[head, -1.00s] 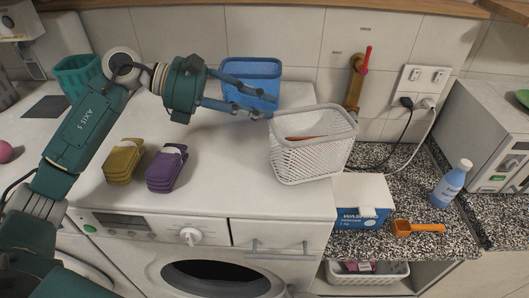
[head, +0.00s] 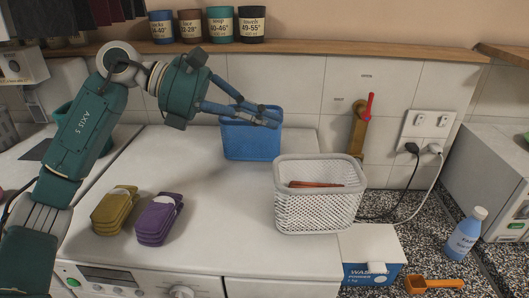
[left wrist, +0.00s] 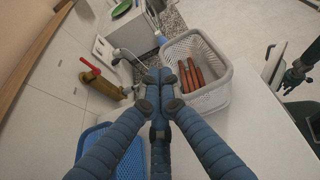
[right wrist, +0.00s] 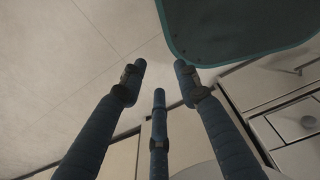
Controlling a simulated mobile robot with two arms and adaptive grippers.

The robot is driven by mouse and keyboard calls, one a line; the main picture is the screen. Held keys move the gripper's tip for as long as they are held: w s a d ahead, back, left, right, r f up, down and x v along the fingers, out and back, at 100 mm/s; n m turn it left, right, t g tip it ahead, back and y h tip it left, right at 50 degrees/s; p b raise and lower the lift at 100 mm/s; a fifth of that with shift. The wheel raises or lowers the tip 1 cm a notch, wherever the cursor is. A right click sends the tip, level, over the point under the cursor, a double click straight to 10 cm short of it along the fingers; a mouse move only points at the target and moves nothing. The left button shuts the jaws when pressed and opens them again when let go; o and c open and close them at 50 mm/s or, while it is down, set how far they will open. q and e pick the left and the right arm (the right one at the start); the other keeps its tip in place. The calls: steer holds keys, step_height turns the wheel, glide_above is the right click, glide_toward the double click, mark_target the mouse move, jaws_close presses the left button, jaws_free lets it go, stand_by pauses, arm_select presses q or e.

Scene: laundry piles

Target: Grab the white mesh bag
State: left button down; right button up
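A white basket (head: 318,208) with perforated, mesh-like sides stands upright on the white machine top, holding reddish-brown items. It also shows in the left wrist view (left wrist: 214,98). I see no separate white mesh bag. My left gripper (head: 280,117) is above the counter, behind and left of the white basket and in front of the blue basket's top. Nothing shows in its fingers; its fingertips look close together in the left wrist view. My right gripper (right wrist: 158,73) is out of the head view. In its own view its fingertips are apart and empty.
A blue basket (head: 250,142) stands behind the left gripper. Yellow (head: 115,211) and purple (head: 159,218) folded stacks lie at front left. A washing powder box (head: 371,254), orange scoop (head: 434,284) and blue bottle (head: 465,235) are at right. The middle of the machine top is clear.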

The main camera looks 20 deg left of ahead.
arm_select(q)
step_height(320, 180, up, 10)
steer(key=shift+s+b, duration=0.35)
steer(key=shift+a+r, duration=0.1)
steer(key=c, duration=0.5)
jaws_free()
